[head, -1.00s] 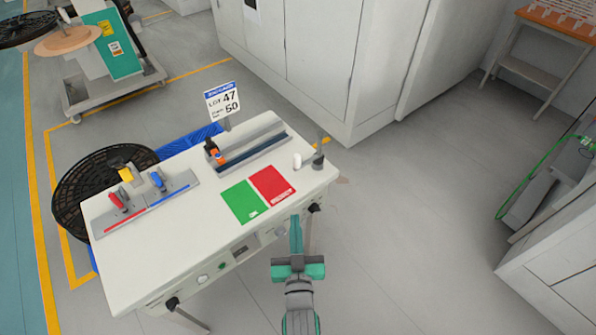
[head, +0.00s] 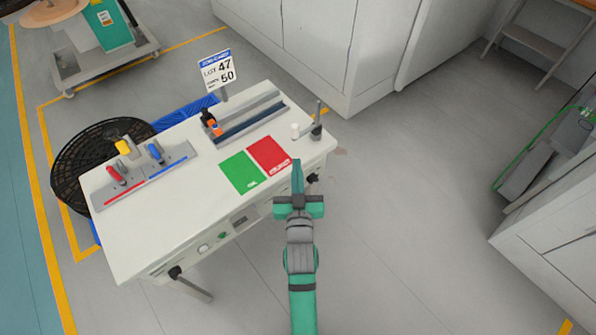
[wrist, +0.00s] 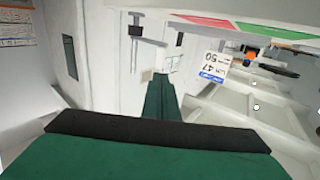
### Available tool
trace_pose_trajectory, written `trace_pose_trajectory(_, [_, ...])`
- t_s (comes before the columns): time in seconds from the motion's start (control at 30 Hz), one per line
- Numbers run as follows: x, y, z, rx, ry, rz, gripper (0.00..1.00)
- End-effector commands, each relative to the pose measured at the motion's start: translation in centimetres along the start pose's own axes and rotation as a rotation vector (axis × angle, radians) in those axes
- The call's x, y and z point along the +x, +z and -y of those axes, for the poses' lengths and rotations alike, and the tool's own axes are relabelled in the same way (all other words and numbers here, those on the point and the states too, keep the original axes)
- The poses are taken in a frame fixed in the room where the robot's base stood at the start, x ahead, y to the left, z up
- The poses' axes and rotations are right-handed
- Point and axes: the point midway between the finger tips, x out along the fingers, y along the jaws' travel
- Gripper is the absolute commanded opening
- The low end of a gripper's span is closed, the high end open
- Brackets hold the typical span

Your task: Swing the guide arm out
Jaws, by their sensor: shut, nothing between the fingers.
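A rewind table (head: 130,245) stands left of centre in the head view. At its right back corner are a dark grey post (head: 317,131) and a short white roller-like piece (head: 295,131). These may be the guide arm, but I cannot tell for sure. My green gripper (head: 297,168) is shut and empty, beside the table's right front edge, nearer to me than the post. I cannot judge its height. In the wrist view the shut green fingers (wrist: 158,100) point at pale surfaces; no guide arm is clearly seen there.
On the table lie a green card (head: 241,172), a red card (head: 269,155), a grey rail fixture (head: 248,122) and a plate with red and blue clamps (head: 150,183). A lot sign (head: 216,71) stands behind. A black reel (head: 72,168) is at left.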

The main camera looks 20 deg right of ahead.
Motion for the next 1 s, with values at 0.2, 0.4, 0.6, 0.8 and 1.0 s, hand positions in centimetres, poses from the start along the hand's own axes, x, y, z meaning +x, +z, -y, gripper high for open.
trace_pose_trajectory(0.2, [3.7,-0.1,0.0,0.000,0.000,-0.001,0.00])
trace_pose_trajectory(0.4, [6.9,-0.1,0.0,0.000,0.001,0.000,0.00])
trace_pose_trajectory(0.6, [9.2,0.0,-0.3,0.000,0.004,0.001,0.00])
trace_pose_trajectory(0.8, [10.2,0.0,-0.4,0.000,0.006,0.001,0.00])
trace_pose_trajectory(1.0, [10.2,0.1,-0.4,-0.001,0.005,0.001,0.00])
